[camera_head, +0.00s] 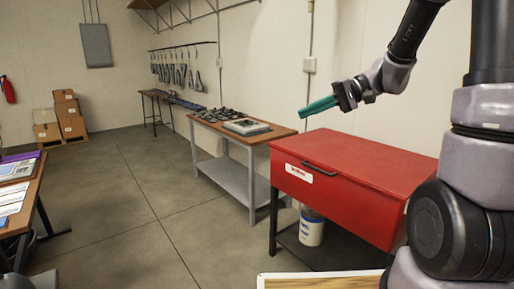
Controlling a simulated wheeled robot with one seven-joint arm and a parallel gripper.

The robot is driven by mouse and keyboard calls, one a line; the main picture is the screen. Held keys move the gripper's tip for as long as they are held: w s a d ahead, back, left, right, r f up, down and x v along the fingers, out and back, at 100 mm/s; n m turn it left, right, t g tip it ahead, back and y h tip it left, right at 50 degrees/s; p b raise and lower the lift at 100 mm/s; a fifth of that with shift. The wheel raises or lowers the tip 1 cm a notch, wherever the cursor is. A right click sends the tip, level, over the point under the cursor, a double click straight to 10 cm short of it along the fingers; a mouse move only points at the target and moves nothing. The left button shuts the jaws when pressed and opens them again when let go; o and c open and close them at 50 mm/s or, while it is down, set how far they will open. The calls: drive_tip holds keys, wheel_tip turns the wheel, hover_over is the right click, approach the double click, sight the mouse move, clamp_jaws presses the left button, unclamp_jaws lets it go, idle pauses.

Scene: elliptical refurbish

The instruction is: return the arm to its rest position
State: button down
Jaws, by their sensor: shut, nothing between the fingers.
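My arm comes in from the right edge and reaches to the left, bent at a grey-and-black wrist. My gripper (304,112) is at its end, with long teal fingers pointing left and slightly down. The fingers are shut together, with nothing seen between them. The gripper is in the air, in the picture just above the back left part of the red lidded box (345,160). It looks apart from the lid, but the exact height is hard to tell.
A wood-topped workbench (222,130) with parts stands behind the red box. A white bucket (311,228) sits under the box. A table with papers (14,190) is at the left edge. Cardboard boxes (70,127) stand far left. The middle floor is clear.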

drive_tip(key=s+d+r+m+t+h, duration=0.1)
drive_tip(key=s+d+r+t+h, duration=0.2)
drive_tip(key=s+d+h, duration=0.2)
drive_tip(key=s+d+r+m+t+h, duration=0.2)
drive_tip(key=s+d+h, duration=0.3)
drive_tip(key=s, duration=0.3)
drive_tip(key=shift+s+d+r+t+h, duration=0.4)
drive_tip(key=shift+d+r+t, duration=0.05)
drive_tip(key=shift+r+t, duration=0.25)
